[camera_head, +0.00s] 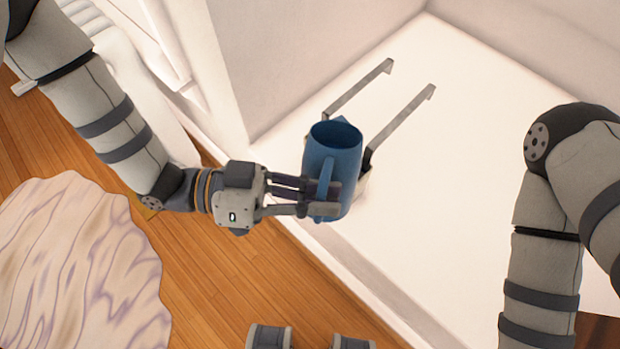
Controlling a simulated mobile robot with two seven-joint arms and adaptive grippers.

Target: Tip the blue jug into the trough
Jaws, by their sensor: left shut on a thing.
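The blue jug (336,165) is in the middle of the head view, roughly upright, with its open mouth facing up toward me. My left gripper (318,196) comes in from the left and is shut on the jug at its handle side. Behind the jug is a mostly hidden light-coloured thing (364,185), with two grey metal hooked strips reaching up and right from it; it may be the trough, but I cannot tell. What is inside the jug is not clear.
A broad white surface (460,190) with a raised edge lies behind and right of the jug, mostly bare. Pale walls (280,50) rise behind it. A wooden floor (225,290) and a pale, purple-streaked rounded thing (80,270) are at the lower left.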

